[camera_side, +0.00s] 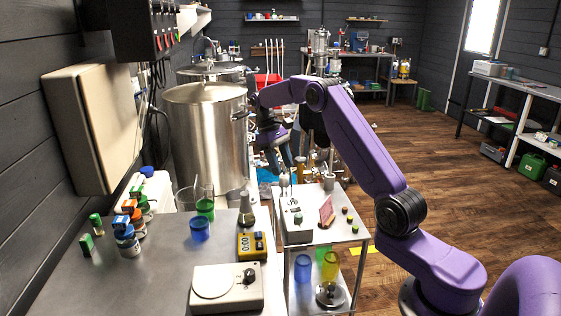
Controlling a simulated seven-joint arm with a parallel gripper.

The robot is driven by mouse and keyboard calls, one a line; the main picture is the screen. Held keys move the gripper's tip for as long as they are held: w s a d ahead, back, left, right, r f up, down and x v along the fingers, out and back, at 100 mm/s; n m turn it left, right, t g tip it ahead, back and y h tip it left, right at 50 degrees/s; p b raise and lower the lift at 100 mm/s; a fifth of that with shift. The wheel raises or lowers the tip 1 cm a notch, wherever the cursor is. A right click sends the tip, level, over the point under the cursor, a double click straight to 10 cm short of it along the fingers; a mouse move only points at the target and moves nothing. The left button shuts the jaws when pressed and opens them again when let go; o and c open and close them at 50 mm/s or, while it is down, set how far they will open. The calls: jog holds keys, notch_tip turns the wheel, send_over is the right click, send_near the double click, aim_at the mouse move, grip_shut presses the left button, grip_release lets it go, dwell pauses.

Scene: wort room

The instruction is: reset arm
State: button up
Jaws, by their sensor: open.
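My purple arm rises from the lower right, bends at the top and reaches down to the left. My gripper (277,160) hangs at the arm's end, just right of the large steel kettle (208,135) and behind the small steel cart (335,232). It is small and dark against cluttered equipment, so its fingertips are hard to make out. It is open, and I see nothing held in it.
The steel bench (160,265) at front left carries lidded jars (127,240), a blue cup (199,229), a flask (246,210), a yellow timer (252,246) and a white stirrer plate (227,288). Wall boxes hang at left. The wooden floor (450,175) at right is clear.

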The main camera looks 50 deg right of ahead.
jog(key=shift+w+r, duration=0.1)
jog(key=shift+r, duration=0.25)
jog(key=s+a+r+n+t, duration=0.1)
jog(key=s+a+r+n, duration=0.1)
jog(key=s+a, duration=0.35)
jog(key=s+a+r+n+t+h, duration=0.1)
jog(key=s+a+n, duration=0.1)
jog(key=a, duration=0.7)
jog(key=s+a+r+n+t, duration=0.1)
jog(key=s+a+r+n, duration=0.1)
jog(key=s+a, duration=0.35)
jog(key=s+a+f+n, duration=0.1)
jog(key=s+n, duration=0.1)
jog(key=s, duration=0.5)
jog(key=s+a+f+n+t+y, duration=0.1)
jog(key=s+n, duration=0.1)
jog(key=s, duration=0.6)
jog(key=s+a+f+n, duration=0.1)
jog(key=s+n, duration=0.1)
jog(key=s, duration=0.6)
jog(key=shift+s+a+f+n+t, duration=0.15)
jog(key=shift+a+n+t, duration=0.15)
jog(key=shift+a+t, duration=0.1)
jog(key=shift+c, duration=0.3)
